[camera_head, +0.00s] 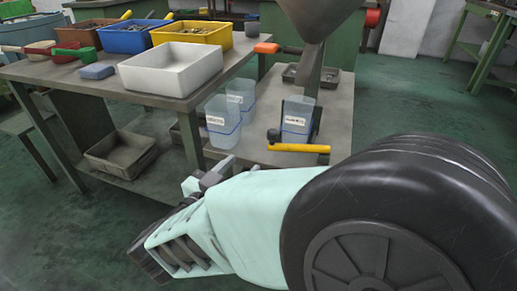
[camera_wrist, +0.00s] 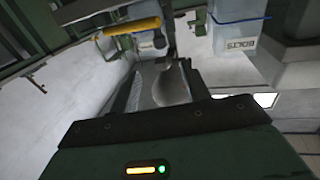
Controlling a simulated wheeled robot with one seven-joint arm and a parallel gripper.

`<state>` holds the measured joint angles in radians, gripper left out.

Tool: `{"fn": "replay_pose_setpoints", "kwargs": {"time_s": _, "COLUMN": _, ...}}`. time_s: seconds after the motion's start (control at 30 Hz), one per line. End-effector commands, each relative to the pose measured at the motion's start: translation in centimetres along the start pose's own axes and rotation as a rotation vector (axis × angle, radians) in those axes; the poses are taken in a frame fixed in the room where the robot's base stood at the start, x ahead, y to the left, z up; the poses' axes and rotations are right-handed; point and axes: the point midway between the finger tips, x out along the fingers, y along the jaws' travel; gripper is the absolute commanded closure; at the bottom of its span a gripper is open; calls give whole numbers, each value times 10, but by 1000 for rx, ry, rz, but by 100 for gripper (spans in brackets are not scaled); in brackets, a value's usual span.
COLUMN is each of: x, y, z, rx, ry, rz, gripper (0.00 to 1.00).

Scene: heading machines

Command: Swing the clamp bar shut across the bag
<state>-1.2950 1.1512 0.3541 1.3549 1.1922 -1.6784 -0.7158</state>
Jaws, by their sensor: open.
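The clear bag (camera_head: 296,122) with a blue band and a white label is below the metal chute in the head view. The clamp bar (camera_head: 300,148) has a yellow grip and lies across the low front of the bag's dark holder; a black knob (camera_head: 273,135) is at its left. I cannot tell whether it is latched. The yellow grip (camera_wrist: 132,27) also shows at the upper left of the wrist view. My gripper (camera_head: 212,174) is open and empty, left of and nearer than the bar, apart from it. Its fingertips are small and partly hidden in the head view.
Two more clear labelled bags (camera_head: 222,122) (camera_head: 241,92) stand left of the holder. A white bin (camera_head: 172,70) and blue and yellow bins of parts stand on the table behind. An orange handle (camera_head: 268,47) sticks out near the chute (camera_head: 310,55).

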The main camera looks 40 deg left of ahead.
Motion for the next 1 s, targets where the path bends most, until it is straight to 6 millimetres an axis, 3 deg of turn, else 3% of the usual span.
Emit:
{"fn": "replay_pose_setpoints", "kwargs": {"time_s": 0.37, "x": -8, "y": 0, "z": 0, "rx": -1, "ry": -1, "rz": 0, "gripper": 53}}
{"fn": "replay_pose_setpoints", "kwargs": {"time_s": 0.57, "x": -10, "y": 1, "z": 0, "rx": 54, "ry": -1, "rz": -11, "gripper": 100}}
{"fn": "replay_pose_setpoints", "kwargs": {"time_s": 0.77, "x": -19, "y": 10, "z": 1, "rx": 357, "ry": -10, "rz": -61, "gripper": 100}}
{"fn": "replay_pose_setpoints", "kwargs": {"time_s": 1.0, "x": -23, "y": 31, "z": 5, "rx": 840, "ry": -50, "rz": -107, "gripper": 100}}
